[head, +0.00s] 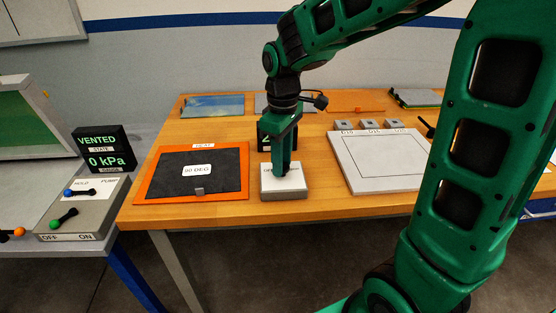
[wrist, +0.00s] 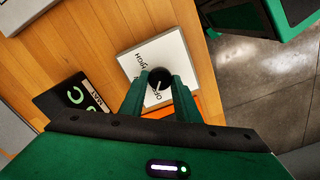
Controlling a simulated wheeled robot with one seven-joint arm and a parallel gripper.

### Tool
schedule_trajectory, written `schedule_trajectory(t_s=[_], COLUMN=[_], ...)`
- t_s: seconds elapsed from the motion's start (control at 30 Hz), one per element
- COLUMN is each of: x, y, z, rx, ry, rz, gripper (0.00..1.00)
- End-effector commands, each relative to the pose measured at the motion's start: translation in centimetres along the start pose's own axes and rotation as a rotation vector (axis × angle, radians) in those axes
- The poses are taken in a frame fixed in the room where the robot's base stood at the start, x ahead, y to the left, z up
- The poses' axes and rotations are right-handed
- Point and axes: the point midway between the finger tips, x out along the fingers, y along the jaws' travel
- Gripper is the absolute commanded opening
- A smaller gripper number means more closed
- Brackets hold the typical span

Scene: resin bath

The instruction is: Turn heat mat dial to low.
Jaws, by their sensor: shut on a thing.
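The heat mat (head: 231,190), an orange sheet with a dark square on it, lies at the table's left front. The white dial box (head: 268,191) sits right of it; it also shows in the wrist view (wrist: 172,46). My gripper (head: 283,172) points down over the box. In the wrist view its two fingers (wrist: 160,80) are shut on the black round dial (wrist: 159,74), one on each side. The words HIGH and OFF show on the box; the LOW mark is not visible. I cannot tell surely where the dial points.
A black display marked MAT (wrist: 72,98) with green characters stands close beside the box. A pale square plate (head: 378,163) lies to the right, with several small grey blocks behind it. A vacuum gauge (head: 103,149) and levers stand on the separate left table.

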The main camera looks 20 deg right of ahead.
Motion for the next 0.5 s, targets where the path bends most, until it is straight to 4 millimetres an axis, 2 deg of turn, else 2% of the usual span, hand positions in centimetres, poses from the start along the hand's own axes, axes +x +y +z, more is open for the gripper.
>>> schedule_trajectory(t_s=[0.5], x=[-0.22], y=[0.44], z=[-0.07], rx=[0.483], ry=[0.01], rz=[0.006], gripper=[0.07])
